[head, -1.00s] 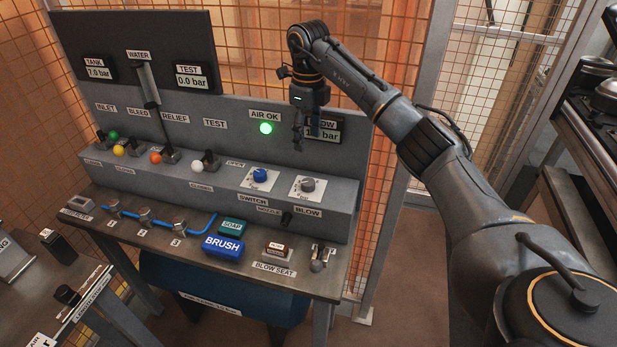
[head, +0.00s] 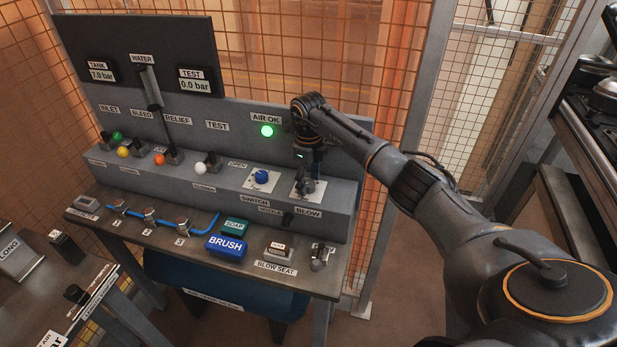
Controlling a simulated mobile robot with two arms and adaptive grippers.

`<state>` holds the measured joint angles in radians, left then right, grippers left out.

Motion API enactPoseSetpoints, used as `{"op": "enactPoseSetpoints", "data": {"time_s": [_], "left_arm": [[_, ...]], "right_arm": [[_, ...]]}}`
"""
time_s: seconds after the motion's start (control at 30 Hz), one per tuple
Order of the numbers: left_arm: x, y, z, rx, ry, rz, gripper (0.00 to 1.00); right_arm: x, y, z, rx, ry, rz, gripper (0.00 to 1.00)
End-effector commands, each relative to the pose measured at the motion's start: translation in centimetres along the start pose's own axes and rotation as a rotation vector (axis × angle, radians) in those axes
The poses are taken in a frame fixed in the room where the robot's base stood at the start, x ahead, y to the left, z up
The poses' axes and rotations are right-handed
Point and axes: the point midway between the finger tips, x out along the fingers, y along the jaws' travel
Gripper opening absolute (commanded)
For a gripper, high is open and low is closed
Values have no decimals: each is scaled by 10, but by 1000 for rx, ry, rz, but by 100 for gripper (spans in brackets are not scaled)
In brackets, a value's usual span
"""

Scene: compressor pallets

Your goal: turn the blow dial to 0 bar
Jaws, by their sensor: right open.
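The blow dial (head: 308,188) sits on a white plate at the right end of the grey console, above the BLOW label (head: 308,212). My right gripper (head: 303,181) points down at the dial and hides most of it. The gripper is open; whether its fingers touch the dial I cannot tell. The blow readout is hidden behind my right arm. My left gripper is not in view.
A blue switch knob (head: 262,176) sits just left of the dial. The green AIR OK lamp (head: 267,131) is lit. Several valve levers stand further left. A blue BRUSH block (head: 226,245) and a SOAP block (head: 235,225) lie on the bench below.

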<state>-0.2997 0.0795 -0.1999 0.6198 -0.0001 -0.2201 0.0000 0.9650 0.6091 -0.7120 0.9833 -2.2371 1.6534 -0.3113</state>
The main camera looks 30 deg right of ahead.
Motion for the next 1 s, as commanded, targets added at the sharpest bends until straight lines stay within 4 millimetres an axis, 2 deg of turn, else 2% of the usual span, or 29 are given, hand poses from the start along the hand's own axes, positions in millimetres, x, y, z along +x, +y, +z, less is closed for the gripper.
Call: {"op": "enactPoseSetpoints", "data": {"time_s": [0.2, 0.27, 0.47, 0.5, 0.77, 1.0], "left_arm": [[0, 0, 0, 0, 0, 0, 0], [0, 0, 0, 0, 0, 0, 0], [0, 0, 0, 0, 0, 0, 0], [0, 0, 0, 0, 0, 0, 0], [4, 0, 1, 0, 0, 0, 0], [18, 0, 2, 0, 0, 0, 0]], "right_arm": [[0, 0, 0, 0, 0, 0, 57], [0, 0, 0, 0, -1, 0, 47], [0, 0, 0, 0, -1, 0, 6], [0, 0, 0, 0, -1, 0, 3], [1, 0, 0, -28, -2, -1, 3], [2, -1, 0, -150, -2, -3, 3]]}}
